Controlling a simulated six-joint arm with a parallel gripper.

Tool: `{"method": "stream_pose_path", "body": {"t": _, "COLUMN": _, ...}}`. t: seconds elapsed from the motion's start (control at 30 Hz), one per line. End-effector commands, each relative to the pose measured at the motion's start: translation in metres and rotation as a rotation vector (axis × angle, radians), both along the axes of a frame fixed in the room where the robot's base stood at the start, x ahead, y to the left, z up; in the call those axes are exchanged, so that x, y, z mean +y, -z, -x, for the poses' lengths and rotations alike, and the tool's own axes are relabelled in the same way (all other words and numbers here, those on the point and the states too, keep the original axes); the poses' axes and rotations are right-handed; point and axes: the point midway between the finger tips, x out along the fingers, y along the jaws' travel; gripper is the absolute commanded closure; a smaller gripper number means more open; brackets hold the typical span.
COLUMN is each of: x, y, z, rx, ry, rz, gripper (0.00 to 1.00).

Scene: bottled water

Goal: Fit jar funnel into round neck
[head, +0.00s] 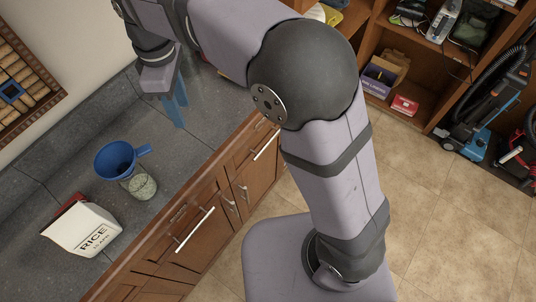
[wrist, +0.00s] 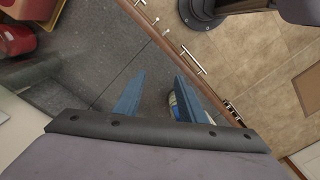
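The blue funnel (head: 116,158), with a handle pointing right, shows at the mouth of a clear jar (head: 141,187) on the grey counter in the head view. The jar holds pale greenish contents. The funnel bowl covers the jar's neck, so I cannot tell how its spout sits there. My gripper (head: 175,112) is above the counter, up and to the right of the funnel and apart from it. In the wrist view my gripper (wrist: 158,95) has its two blue fingers spread with bare counter between them. A small pale and blue thing (wrist: 172,104) is partly hidden behind the right finger.
A white rice package (head: 82,232) with a red part stands left of the jar. The counter (head: 75,130) is clear between the funnel and my gripper. Wooden cabinets (head: 215,215) run along its front edge. Shelves (head: 385,35) stand across the tiled floor.

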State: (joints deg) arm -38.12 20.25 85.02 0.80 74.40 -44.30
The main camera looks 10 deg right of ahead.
Motion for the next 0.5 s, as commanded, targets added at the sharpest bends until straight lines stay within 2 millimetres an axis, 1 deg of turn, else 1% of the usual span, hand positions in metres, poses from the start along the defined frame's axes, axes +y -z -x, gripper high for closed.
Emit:
{"method": "stream_pose_path", "body": {"t": 0.03, "x": -0.03, "y": 0.008, "z": -0.003, "rx": 0.002, "ry": 0.116, "rz": 0.003, "gripper": 0.63}}
{"method": "stream_pose_path", "body": {"t": 0.07, "x": -0.046, "y": 0.013, "z": -0.004, "rx": 0.002, "ry": 0.185, "rz": 0.004, "gripper": 0.63}}
{"method": "stream_pose_path", "body": {"t": 0.1, "x": -0.068, "y": 0.021, "z": -0.004, "rx": 0.002, "ry": 0.28, "rz": 0.005, "gripper": 0.63}}
{"method": "stream_pose_path", "body": {"t": 0.17, "x": -0.099, "y": 0.032, "z": 0.0, "rx": 0.001, "ry": 0.417, "rz": 0.006, "gripper": 0.63}}
{"method": "stream_pose_path", "body": {"t": 0.2, "x": -0.119, "y": 0.04, "z": 0.004, "rx": 0.001, "ry": 0.51, "rz": 0.007, "gripper": 0.63}}
{"method": "stream_pose_path", "body": {"t": 0.27, "x": -0.149, "y": 0.052, "z": 0.014, "rx": 0.001, "ry": 0.647, "rz": 0.008, "gripper": 0.63}}
{"method": "stream_pose_path", "body": {"t": 0.3, "x": -0.168, "y": 0.061, "z": 0.022, "rx": 0.002, "ry": 0.739, "rz": 0.01, "gripper": 0.63}}
{"method": "stream_pose_path", "body": {"t": 0.37, "x": -0.193, "y": 0.073, "z": 0.035, "rx": 0.001, "ry": 0.869, "rz": 0.01, "gripper": 0.63}}
{"method": "stream_pose_path", "body": {"t": 0.4, "x": -0.207, "y": 0.08, "z": 0.046, "rx": 0.001, "ry": 0.95, "rz": 0.011, "gripper": 0.63}}
{"method": "stream_pose_path", "body": {"t": 0.5, "x": -0.237, "y": 0.097, "z": 0.071, "rx": 0.002, "ry": 1.131, "rz": 0.012, "gripper": 0.63}}
